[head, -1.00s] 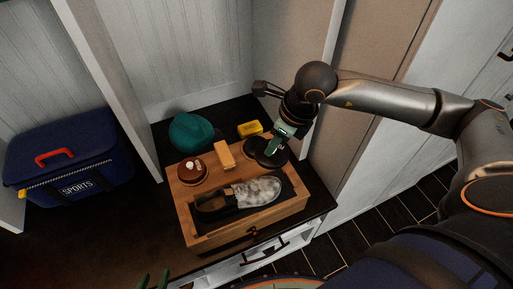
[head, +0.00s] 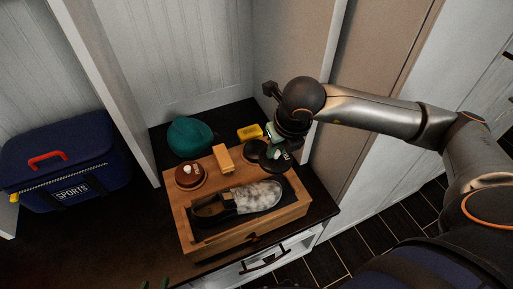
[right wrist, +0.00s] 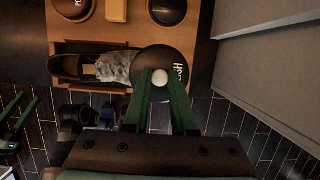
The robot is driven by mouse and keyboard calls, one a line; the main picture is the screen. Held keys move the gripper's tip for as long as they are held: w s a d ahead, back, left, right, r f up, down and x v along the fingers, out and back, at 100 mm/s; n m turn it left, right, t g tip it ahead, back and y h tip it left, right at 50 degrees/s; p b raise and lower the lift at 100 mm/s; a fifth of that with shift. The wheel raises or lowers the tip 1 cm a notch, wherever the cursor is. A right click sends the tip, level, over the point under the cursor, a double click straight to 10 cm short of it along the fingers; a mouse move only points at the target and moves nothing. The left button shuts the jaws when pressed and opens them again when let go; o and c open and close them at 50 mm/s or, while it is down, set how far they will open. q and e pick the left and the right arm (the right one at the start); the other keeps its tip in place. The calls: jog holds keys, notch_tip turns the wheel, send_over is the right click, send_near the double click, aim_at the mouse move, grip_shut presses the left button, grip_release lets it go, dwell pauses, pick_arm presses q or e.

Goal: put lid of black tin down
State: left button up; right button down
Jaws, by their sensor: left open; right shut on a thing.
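The black tin (head: 254,149) stands open at the back right of the wooden box; it also shows at the top of the right wrist view (right wrist: 168,10). Its round black lid (head: 274,163) has pale lettering and a white knob. My right gripper (right wrist: 160,80) is shut on the lid's knob. The lid (right wrist: 170,62) is held in front and to the right of the tin, over the box's right end; its exact height is hard to tell. My left gripper (head: 154,285) barely shows at the bottom edge, with green fingertips, open and away from the tin.
A brown tin (head: 190,175) and a tan block (head: 223,157) sit behind the shoe. A teal cap (head: 190,136) and a yellow object (head: 250,132) lie behind. Dark bench top is free at right.

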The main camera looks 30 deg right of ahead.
jog(key=w+f, duration=0.3)
jog(key=w, duration=0.1)
jog(key=w+d+f+b, duration=0.1)
jog(key=w+f, duration=0.1)
jog(key=w, duration=0.2)
jog(key=w+f, duration=0.3)
jog(key=w, duration=0.1)
jog(key=shift+w+d+f, duration=0.3)
jog(key=shift+w+d, duration=0.05)
jog(key=shift+d, duration=0.05)
jog(key=shift+w+f, duration=0.2)
jog(key=shift+f, duration=0.1)
jog(key=shift+b+x, duration=0.4)
jog(key=shift+x, duration=1.35)
jog(key=shift+s, duration=0.15)
jog(key=shift+f, duration=0.2)
jog(key=c, duration=0.7)
grip_release()
